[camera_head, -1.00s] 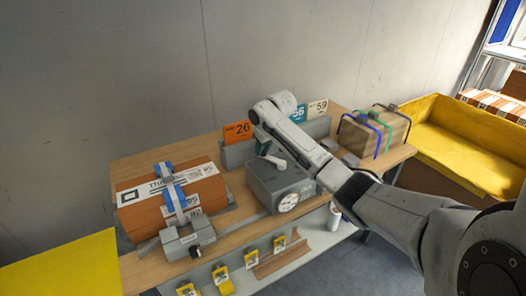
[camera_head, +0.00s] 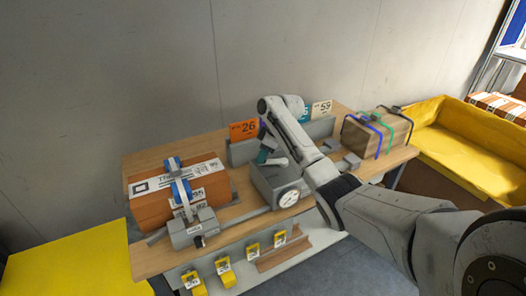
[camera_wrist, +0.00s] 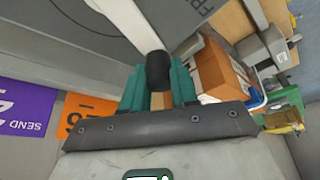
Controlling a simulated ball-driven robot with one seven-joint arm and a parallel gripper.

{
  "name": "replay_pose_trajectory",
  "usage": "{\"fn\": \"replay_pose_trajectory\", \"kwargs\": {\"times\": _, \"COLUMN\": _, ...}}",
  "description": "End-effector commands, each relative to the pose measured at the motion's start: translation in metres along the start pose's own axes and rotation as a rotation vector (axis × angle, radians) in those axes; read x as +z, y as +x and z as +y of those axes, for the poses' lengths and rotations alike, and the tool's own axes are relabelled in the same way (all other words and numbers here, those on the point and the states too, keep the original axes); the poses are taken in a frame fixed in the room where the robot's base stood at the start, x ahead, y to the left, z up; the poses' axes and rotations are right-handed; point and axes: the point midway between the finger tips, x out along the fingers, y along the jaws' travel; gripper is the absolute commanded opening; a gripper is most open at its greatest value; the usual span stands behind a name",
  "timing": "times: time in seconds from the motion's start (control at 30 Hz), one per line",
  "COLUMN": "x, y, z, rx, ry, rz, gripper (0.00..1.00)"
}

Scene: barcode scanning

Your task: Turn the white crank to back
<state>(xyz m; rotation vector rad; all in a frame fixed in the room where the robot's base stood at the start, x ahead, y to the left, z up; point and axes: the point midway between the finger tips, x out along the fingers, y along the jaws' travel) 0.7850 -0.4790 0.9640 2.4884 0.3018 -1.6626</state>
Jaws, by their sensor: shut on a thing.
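The white crank (camera_head: 277,161) sits on top of a grey box (camera_head: 268,183) with a round dial (camera_head: 289,198) on its front. In the wrist view, the crank's white arm (camera_wrist: 150,22) ends in a black grip (camera_wrist: 159,70). My gripper (camera_wrist: 157,84) has green fingers on both sides of this grip and is shut on it. In the head view, my gripper (camera_head: 265,152) is at the left end of the crank, partly hidden by my own arm. The arm also covers the right part of the grey box.
A strapped orange box (camera_head: 165,205) stands left. A strapped cardboard box (camera_head: 372,134) stands right. Number cards, including an orange 26 (camera_head: 243,129), stand behind the crank. Yellow-tagged items hang along the front edge. A yellow bin (camera_head: 470,150) is at far right.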

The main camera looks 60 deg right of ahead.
Motion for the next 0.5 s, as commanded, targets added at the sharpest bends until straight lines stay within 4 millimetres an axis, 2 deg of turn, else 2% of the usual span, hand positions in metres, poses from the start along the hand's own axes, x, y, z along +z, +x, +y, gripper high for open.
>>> {"fn": "replay_pose_trajectory", "kwargs": {"times": 0.5, "x": 0.0015, "y": -0.0003, "z": -0.0059, "rx": -0.030, "ry": -0.066, "rz": 0.000, "gripper": 0.00}}
